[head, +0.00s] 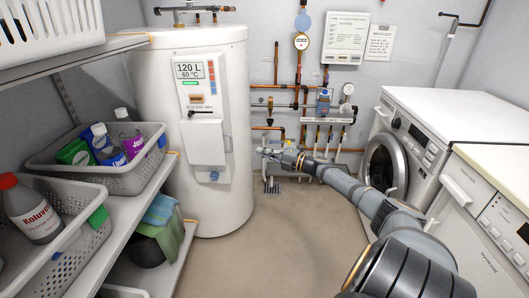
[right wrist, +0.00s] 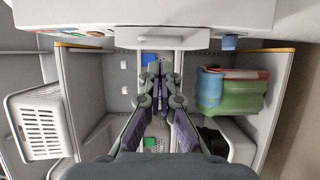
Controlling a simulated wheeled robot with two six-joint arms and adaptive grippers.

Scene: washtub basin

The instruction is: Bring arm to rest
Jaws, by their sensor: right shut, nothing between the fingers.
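My right arm reaches from the lower right of the head view toward the middle of the room. Its gripper (head: 266,152) is in front of the pipework, just right of the white water heater (head: 208,140). In the right wrist view the fingers of my right gripper (right wrist: 159,68) are together and hold nothing. The heater's white body (right wrist: 200,12) fills the top of that view. Whether the gripper touches anything cannot be told, but no contact shows. My left arm and gripper are not in view.
Shelves on the left hold a basket (head: 120,178) of bottles and boxes, and a nearer basket with a red-capped bottle (head: 35,212). A washing machine (head: 405,150) with a round door and another white appliance (head: 480,215) stand on the right. The floor (head: 265,240) between is clear.

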